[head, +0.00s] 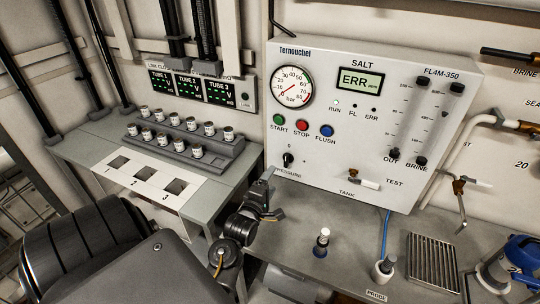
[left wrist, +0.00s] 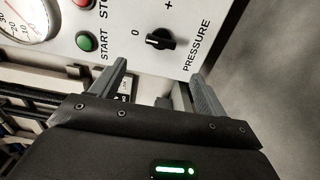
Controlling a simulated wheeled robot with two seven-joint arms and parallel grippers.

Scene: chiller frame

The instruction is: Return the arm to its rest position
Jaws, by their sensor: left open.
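My left gripper (head: 272,192) is in front of the lower left part of the white control panel (head: 340,130). It also shows in the left wrist view (left wrist: 158,72), with its two grey fingers spread apart and nothing between them. The black PRESSURE knob (head: 288,159) is on the panel just beyond the fingers; in the left wrist view the knob (left wrist: 160,40) appears above the gap between the fingertips, apart from them. My left arm comes in from the lower left, its dark links covering part of the bench. My right gripper does not show.
A rack (head: 185,146) of several capped vials stands on the left bench behind a white plate (head: 145,180) with square openings. On the bench right are an upright probe (head: 384,266), a drain grille (head: 433,262) and a blue-and-white device (head: 510,262). The panel display reads ERR.

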